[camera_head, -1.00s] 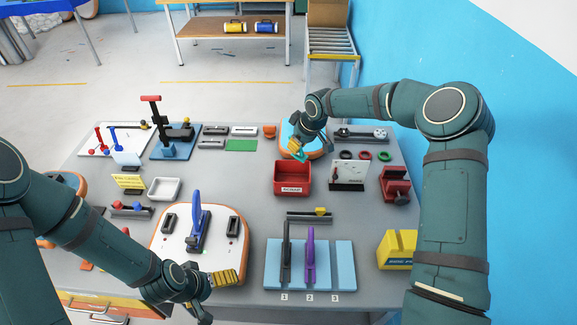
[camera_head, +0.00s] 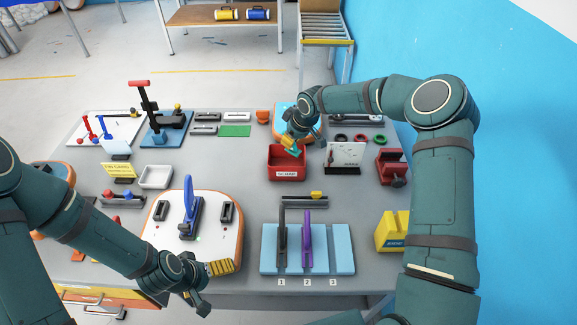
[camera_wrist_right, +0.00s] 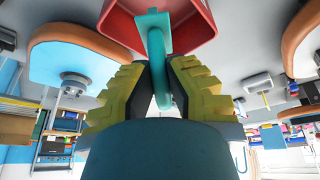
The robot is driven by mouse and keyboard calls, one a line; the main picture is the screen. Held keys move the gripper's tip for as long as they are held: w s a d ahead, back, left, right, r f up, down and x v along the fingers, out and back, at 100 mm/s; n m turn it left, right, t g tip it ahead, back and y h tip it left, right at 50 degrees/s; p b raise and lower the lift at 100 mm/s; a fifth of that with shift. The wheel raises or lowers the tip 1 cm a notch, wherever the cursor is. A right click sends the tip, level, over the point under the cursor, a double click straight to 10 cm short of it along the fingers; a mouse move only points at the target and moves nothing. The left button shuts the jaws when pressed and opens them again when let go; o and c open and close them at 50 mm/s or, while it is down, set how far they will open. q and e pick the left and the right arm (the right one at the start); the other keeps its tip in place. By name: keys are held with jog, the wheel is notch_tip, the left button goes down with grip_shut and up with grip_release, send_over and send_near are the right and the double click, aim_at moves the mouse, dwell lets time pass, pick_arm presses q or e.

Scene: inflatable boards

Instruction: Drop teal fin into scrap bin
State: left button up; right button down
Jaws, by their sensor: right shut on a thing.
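The teal fin (camera_wrist_right: 154,38) is held between the yellow fingers of my right gripper (camera_wrist_right: 160,75) in the right wrist view. In the head view, my right gripper (camera_head: 291,144) is over the back part of the red scrap bin (camera_head: 286,174), and a bit of the teal fin (camera_head: 296,150) shows at its fingertips. The bin's red wall (camera_wrist_right: 200,22) lies just beyond the fin in the wrist view. My left gripper (camera_head: 212,284) hangs at the front of the table, beside the white board; its finger opening is not clear.
A white sign (camera_head: 346,156) stands right of the bin, with a red vise (camera_head: 391,168) farther right. The blue rack (camera_head: 345,250) with a black and a purple fin is in front. A white board (camera_head: 222,250) holding a blue fin is at front left.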

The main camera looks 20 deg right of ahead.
jog(key=c, duration=1)
grip_release()
jog(key=v, duration=1.2)
jog(key=shift+s, duration=0.1)
jog(key=shift+f, duration=0.1)
